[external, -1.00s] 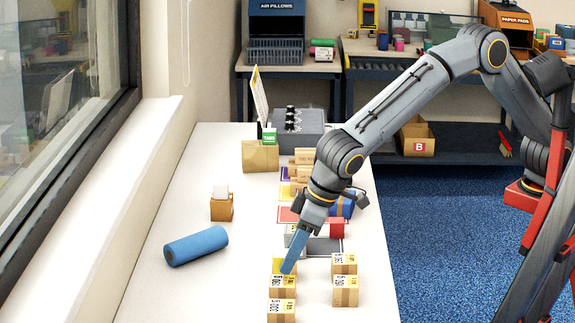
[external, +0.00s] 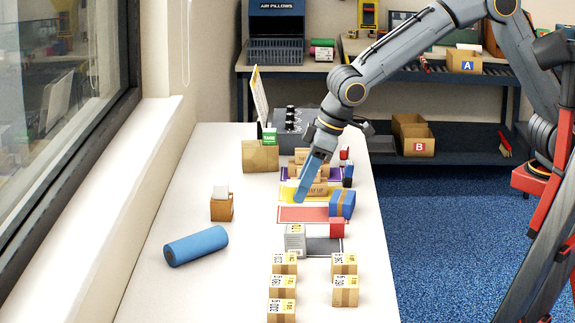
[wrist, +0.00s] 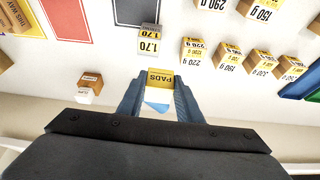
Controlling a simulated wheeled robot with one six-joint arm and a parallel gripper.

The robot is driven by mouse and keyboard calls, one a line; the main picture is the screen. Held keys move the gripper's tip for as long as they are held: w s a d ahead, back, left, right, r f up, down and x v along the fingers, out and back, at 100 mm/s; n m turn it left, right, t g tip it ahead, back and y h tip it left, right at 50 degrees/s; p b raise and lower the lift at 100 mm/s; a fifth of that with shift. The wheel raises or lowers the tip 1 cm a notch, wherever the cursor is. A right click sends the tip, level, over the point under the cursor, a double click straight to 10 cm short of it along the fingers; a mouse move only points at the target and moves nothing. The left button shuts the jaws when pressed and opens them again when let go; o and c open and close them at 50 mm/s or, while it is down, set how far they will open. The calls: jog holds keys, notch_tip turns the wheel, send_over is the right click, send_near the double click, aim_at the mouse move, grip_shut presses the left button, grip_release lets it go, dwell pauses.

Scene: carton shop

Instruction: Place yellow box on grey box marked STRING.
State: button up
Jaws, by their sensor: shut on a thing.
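My gripper (external: 303,190) is above the table near the yellow mat in the external view. In the wrist view my gripper (wrist: 158,88) is shut on a yellow box (wrist: 160,79) marked PADS. In the external view I cannot make out the yellow box. A grey box (external: 295,243) stands at the left end of the grey mat (external: 325,246), nearer the camera than my gripper. It seems to be the grey box (wrist: 148,32) with the 1.70 label in the wrist view, apart from the held box. I cannot read STRING on it.
Several weight-labelled cartons (external: 345,282) stand in two rows at the near end. A blue roll (external: 196,246) and a small carton (external: 221,208) lie to the left. A blue box (external: 342,204) is by the red mat (external: 305,214). The table's left front is clear.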

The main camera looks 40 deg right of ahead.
jog(key=w+d+r, duration=0.1)
jog(key=w+d, duration=0.1)
jog(key=p, duration=0.2)
send_near(295, 229)
jog(key=shift+w+a+f, duration=0.2)
jog(key=shift+w+a, duration=0.4)
jog(key=shift+w, duration=0.1)
jog(key=shift+f+p, duration=0.55)
jog(key=shift+f, duration=1.8)
jog(key=o, duration=1)
jog(key=shift+f, duration=0.1)
jog(key=b+v, duration=0.2)
jog(key=v, duration=1)
